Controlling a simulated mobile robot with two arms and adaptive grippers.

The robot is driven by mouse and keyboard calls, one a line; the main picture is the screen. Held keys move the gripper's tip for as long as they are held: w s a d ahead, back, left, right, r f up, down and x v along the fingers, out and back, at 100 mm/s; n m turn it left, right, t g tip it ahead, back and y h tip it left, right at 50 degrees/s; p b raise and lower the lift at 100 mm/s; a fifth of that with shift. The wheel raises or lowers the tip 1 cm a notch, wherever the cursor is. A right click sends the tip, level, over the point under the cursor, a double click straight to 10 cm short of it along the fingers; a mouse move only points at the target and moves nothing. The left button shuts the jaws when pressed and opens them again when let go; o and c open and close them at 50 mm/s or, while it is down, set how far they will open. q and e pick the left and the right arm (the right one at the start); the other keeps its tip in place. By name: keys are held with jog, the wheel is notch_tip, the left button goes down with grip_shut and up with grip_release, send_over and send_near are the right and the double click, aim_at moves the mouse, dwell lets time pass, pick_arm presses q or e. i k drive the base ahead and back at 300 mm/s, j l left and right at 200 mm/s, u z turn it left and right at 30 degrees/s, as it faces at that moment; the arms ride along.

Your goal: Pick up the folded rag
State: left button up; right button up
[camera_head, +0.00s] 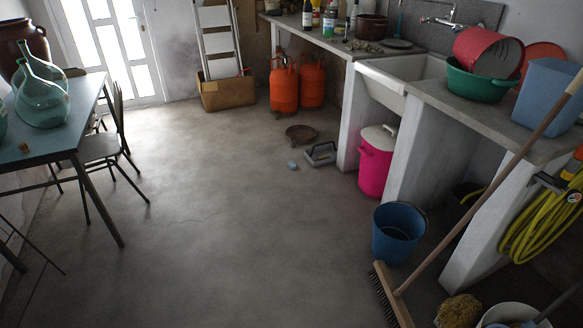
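I cannot clearly make out a folded rag. A small grey-brown crumpled item (366,46) lies on the counter left of the sink, too small to tell if it is cloth. A small pale blue item (292,165) lies on the floor in the middle of the room; I cannot tell what it is either. Neither of my grippers shows in the head view.
A table (30,150) with green glass demijohns (42,98) and chairs stand at left. A blue bucket (399,235), pink bin (376,165) and leaning broom (400,290) are at right. Orange gas bottles (284,88) stand at the back. The middle floor is mostly clear.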

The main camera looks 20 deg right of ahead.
aim_at(290, 164)
jog(key=i+l+z, duration=0.1)
jog(key=i, duration=1.25)
jog(key=i+l+z, duration=0.15)
jog(key=i, duration=1.25)
jog(key=i+j+z, duration=0.1)
jog(key=i, duration=1.25)
jog(key=j, duration=0.1)
